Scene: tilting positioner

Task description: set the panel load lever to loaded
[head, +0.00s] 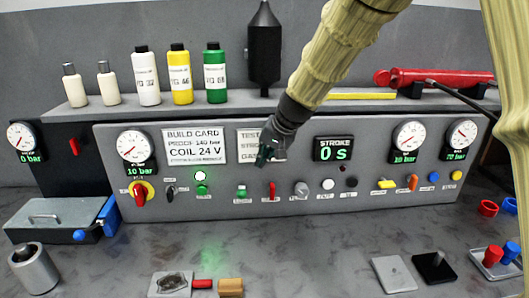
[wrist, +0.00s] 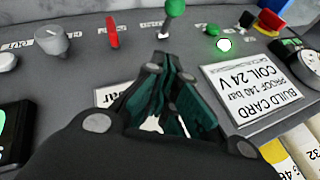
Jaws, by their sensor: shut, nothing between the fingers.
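The grey control panel (head: 300,205) carries a lever with a green ball (head: 241,189) and a red lever (head: 272,189) side by side. Their labels are too small to read, so I cannot tell which is the load lever. In the wrist view the green-ball lever (wrist: 175,8) is just beyond my fingertips, and the red lever (wrist: 112,32) is to its left. My gripper (head: 264,158) is shut and empty, in front of the test card and above these levers. The wrist view shows its dark green fingers (wrist: 170,75) apart from both levers.
A grey knob (head: 301,189) is right of the red lever. A lit white lamp (head: 200,175) is to the left. Bottles (head: 180,75) and a black cylinder (head: 264,50) stand on the shelf above. Loose parts lie on the bench (head: 310,260), with clear room in its middle.

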